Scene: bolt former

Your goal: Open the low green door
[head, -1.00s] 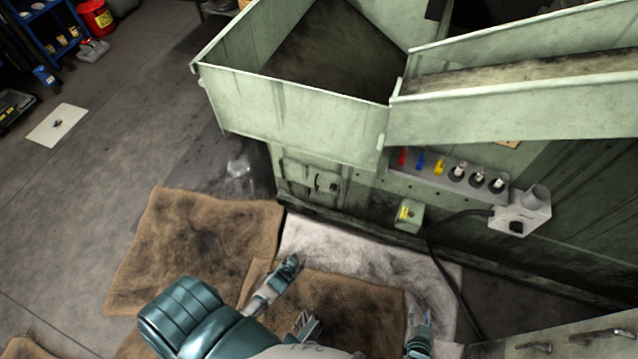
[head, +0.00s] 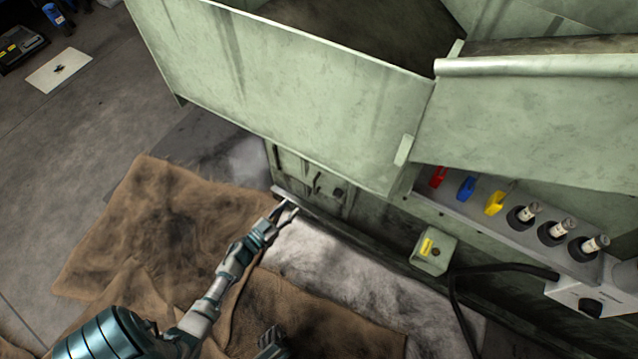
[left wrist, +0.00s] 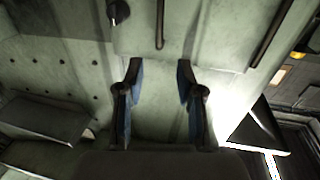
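The low green door (head: 306,180) is set in the lower front of the green machine, under the big hopper, and looks shut. It carries a thin dark bar handle (head: 317,183) and a dark knob (head: 339,192). My left gripper (head: 283,207) is open and empty, in front of the door's lower left part. In the left wrist view its two fingers (left wrist: 160,75) stand apart, facing the green surface. A dark vertical bar (left wrist: 160,24) lies beyond the gap between them, and the knob (left wrist: 119,12) is at upper left.
The hopper wall (head: 290,85) overhangs the door. A small green box with a yellow label (head: 433,250) sticks out to the right, near a black cable (head: 455,300). Brown mats (head: 165,220) and a pale mat (head: 335,275) cover the floor. Open floor lies to the left.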

